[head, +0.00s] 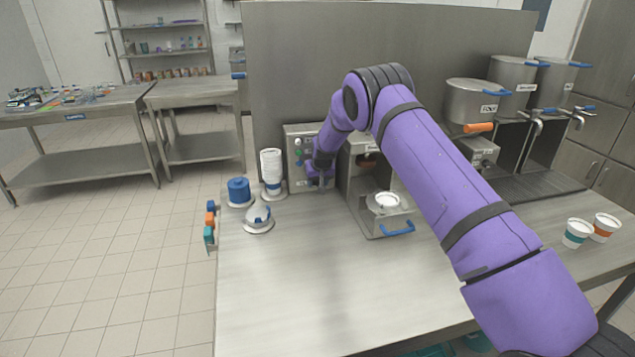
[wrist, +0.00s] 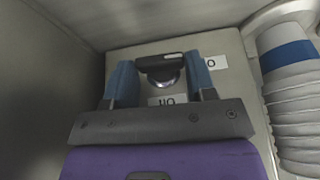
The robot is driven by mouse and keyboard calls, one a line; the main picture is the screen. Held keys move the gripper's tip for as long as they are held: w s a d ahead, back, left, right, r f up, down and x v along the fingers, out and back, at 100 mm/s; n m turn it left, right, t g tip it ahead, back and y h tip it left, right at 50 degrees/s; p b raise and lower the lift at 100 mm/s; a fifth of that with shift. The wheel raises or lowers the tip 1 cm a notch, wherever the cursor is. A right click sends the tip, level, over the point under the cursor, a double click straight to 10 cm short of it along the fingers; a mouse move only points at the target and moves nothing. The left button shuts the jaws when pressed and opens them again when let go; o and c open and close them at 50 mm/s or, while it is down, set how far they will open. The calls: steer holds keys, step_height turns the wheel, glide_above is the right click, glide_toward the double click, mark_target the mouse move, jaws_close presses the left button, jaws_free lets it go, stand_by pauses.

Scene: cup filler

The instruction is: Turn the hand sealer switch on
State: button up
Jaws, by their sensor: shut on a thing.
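The hand sealer switch (wrist: 163,64) is a black handle on a round metal base, on a light panel in the wrist view. My gripper (wrist: 159,70) has its two blue fingers on either side of it and is shut on it. A white label (wrist: 166,101) reading ON upside down lies below the switch, partly behind the gripper. Another label (wrist: 213,62) is partly hidden by the right finger. In the head view my gripper (head: 319,173) is at the front of a grey control box (head: 297,178); the switch is hidden there.
A stack of white cups (head: 271,162) stands left of the box and also shows in the wrist view (wrist: 292,95). A steel machine with a blue-handled tray (head: 393,220) holding a cup is to the right. The front counter (head: 320,290) is clear.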

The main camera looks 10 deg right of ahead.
steer(key=shift+d+y, duration=0.1)
steer(key=shift+y, duration=0.4)
steer(key=o, duration=0.9)
steer(key=shift+o, duration=0.2)
steer(key=v, duration=1)
steer(key=shift+s+r, duration=0.15)
steer(key=shift+r, duration=0.25)
